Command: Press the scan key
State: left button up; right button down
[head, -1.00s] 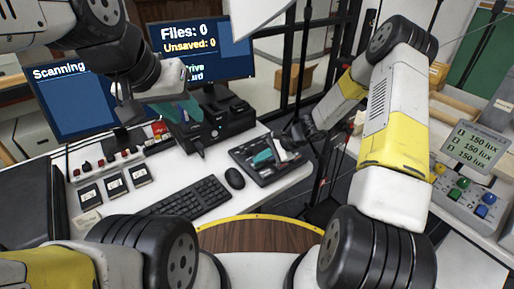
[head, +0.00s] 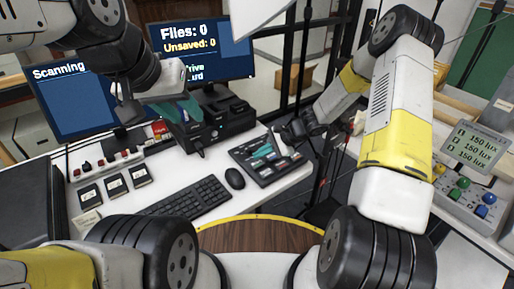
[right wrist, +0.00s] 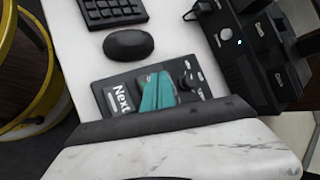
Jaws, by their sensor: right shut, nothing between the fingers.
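The key panel (head: 268,173) lies flat on the white desk, right of the mouse. Its keys are small in the head view. In the right wrist view, one key on the panel (right wrist: 104,92) reads "Next" (right wrist: 121,99); I cannot make out a scan label, and my fingers cover part of the panel. My right gripper (head: 262,152) is shut and empty, its teal fingertips over the panel; they also show in the right wrist view (right wrist: 158,91). Whether they touch a key I cannot tell. My left gripper (head: 180,109) is in front of the monitors; its opening is unclear.
The left monitor (head: 75,105) shows "Scanning"; the right monitor (head: 225,50) shows "Files: 0, Unsaved: 0". A keyboard (head: 187,203) and mouse (head: 235,178) lie left of the panel. A black drive unit (head: 228,118) stands behind it. A lux console (head: 470,185) is at right.

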aim_at(260, 164)
jog(key=shift+r, duration=2.2)
jog(key=s+d+r+n+h, duration=0.25)
jog(key=s+r, duration=0.25)
jog(key=r, duration=0.5)
jog(key=s+d+r+n+h, duration=0.15)
jog(key=s+r+n, duration=0.25)
jog(key=r, duration=0.5)
jog(key=s+d+r+n+t+h, duration=0.1)
jog(key=s+d+r, duration=0.3)
jog(key=s, duration=0.4)
jog(key=s+d+r+n+t+h, duration=0.1)
jog(key=s+d+r+n+t, duration=0.2)
jog(key=s+r, duration=0.4)
jog(key=shift+s+d+n+h, duration=0.4)
jog(key=shift+s+d+n, duration=0.35)
jog(key=shift+s+d, duration=0.4)
jog(key=shift+a, duration=0.15)
